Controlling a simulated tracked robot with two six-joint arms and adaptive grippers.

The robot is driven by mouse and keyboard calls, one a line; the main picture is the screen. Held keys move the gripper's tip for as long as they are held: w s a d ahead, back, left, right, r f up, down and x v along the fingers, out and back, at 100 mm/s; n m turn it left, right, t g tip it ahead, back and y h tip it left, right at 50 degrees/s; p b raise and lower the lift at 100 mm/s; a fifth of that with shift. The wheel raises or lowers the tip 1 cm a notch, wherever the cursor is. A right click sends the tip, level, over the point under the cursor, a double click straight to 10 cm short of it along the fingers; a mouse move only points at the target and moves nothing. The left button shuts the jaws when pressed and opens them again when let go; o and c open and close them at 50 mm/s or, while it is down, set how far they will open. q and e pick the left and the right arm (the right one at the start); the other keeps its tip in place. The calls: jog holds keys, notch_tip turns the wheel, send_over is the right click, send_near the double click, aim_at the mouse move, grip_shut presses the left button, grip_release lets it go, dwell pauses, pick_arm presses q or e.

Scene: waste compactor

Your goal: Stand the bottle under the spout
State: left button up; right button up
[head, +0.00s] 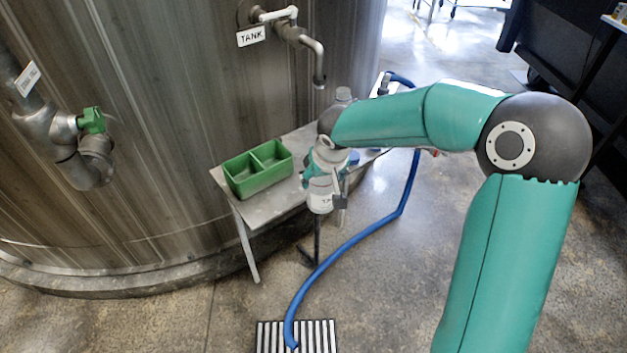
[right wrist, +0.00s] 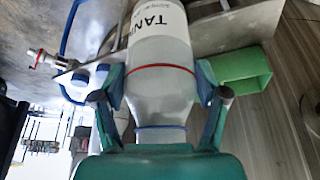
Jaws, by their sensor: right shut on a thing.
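My right gripper (head: 325,180) is shut on a pale bottle (head: 320,201) in front of the small metal table. In the right wrist view the bottle (right wrist: 160,48) lies between the two fingers of the gripper (right wrist: 162,78). Its white label begins "TAN", and it has a red ring and a blue ring. The spout (head: 319,68) is a bent metal pipe on the tank, beside a "TANK" sign. It hangs above and behind the bottle, well apart from it. My left gripper is not in view.
A green two-part bin (head: 258,170) stands on the metal table (head: 262,207). A blue hose (head: 352,240) runs down to a floor grate (head: 297,338). A green-handled valve (head: 92,121) sticks out at left.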

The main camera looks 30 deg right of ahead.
jog(key=shift+s+d+f+m+b, duration=0.2)
jog(key=shift+d+f+b, duration=0.15)
jog(key=shift+d+f, duration=0.15)
jog(key=shift+s+d+f+m+b, duration=0.2)
jog(key=shift+d+f+b, duration=0.15)
jog(key=shift+d, duration=0.15)
jog(key=shift+w+d, duration=0.2)
jog(key=shift+d, duration=0.1)
pick_arm(q)
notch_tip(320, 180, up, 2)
jog(key=p, duration=0.5)
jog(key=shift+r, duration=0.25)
pick_arm(e)
jog(key=w+d, duration=0.3)
jog(key=w, duration=0.5)
jog(key=w+d, duration=0.4)
jog(key=w, duration=0.4)
jog(key=shift+f, duration=0.2)
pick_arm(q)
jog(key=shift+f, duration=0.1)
pick_arm(e)
jog(key=shift+f, duration=0.1)
jog(key=o, duration=1.2)
jog(key=shift+s, duration=0.1)
jog(key=shift+c, duration=0.2)
